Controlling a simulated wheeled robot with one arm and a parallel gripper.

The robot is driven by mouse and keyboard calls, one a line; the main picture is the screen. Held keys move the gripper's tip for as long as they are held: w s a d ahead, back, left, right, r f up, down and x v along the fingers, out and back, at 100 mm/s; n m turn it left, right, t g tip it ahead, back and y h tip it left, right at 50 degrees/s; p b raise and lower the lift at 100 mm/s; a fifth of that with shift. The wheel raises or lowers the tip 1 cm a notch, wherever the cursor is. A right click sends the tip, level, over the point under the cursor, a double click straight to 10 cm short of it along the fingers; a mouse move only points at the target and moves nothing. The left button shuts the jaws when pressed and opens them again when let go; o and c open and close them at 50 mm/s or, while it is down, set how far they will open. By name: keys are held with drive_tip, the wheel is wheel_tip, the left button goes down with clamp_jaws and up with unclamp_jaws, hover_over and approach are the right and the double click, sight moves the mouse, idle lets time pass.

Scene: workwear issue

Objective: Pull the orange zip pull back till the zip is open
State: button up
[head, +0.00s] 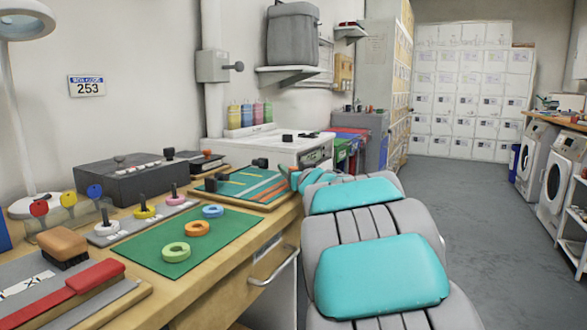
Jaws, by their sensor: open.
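A flat teal board (236,188) lies on the wooden bench, with orange and pale strips across it and small dark blocks at its edges. Its right edge is close to the far end of my arm. I cannot make out which part is the zip or the orange zip pull at this size, nor whether the zip is open. My grey and teal arm reaches forward from the lower right towards the board.
A green mat (222,256) nearer on the bench holds an orange ring (196,229), a blue ring (213,211) and a green ring (176,252). A dark grey box (128,182) stands behind. A brush (62,246) lies front left. The floor at right is clear.

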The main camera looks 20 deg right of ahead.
drive_tip(key=shift+w, duration=0.25)
drive_tip(key=shift+c, duration=0.3)
clamp_jaws()
idle(1.0)
